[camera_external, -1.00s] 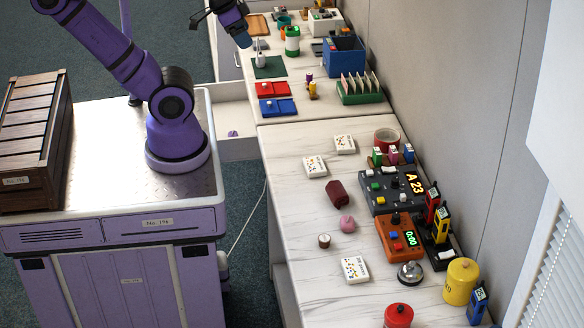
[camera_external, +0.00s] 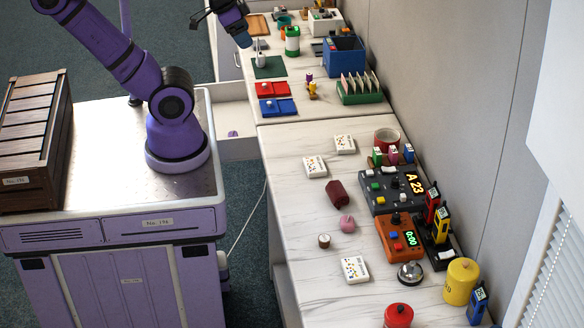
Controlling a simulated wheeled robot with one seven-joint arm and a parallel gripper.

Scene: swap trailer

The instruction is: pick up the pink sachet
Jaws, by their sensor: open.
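A small rounded pink pouch (camera_external: 347,224), which looks like the pink sachet, lies on the near white marbled counter (camera_external: 300,235). A dark red packet (camera_external: 338,193) lies just behind it, and a small round brown-rimmed piece (camera_external: 324,240) sits to its front left. My gripper (camera_external: 241,37) is at the top of the picture, above the far counter section and well away from the pink pouch. It is open, and nothing shows in it. Its fingers are small and dark here, and part of the arm is cut off by the top edge.
White dotted cards (camera_external: 355,269) lie around the pouch. To its right stand an orange timer box (camera_external: 400,238), a dark keypad box (camera_external: 393,190) and a silver bell (camera_external: 410,273). A red canister (camera_external: 398,316) stands at the front. The counter's left strip is clear.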

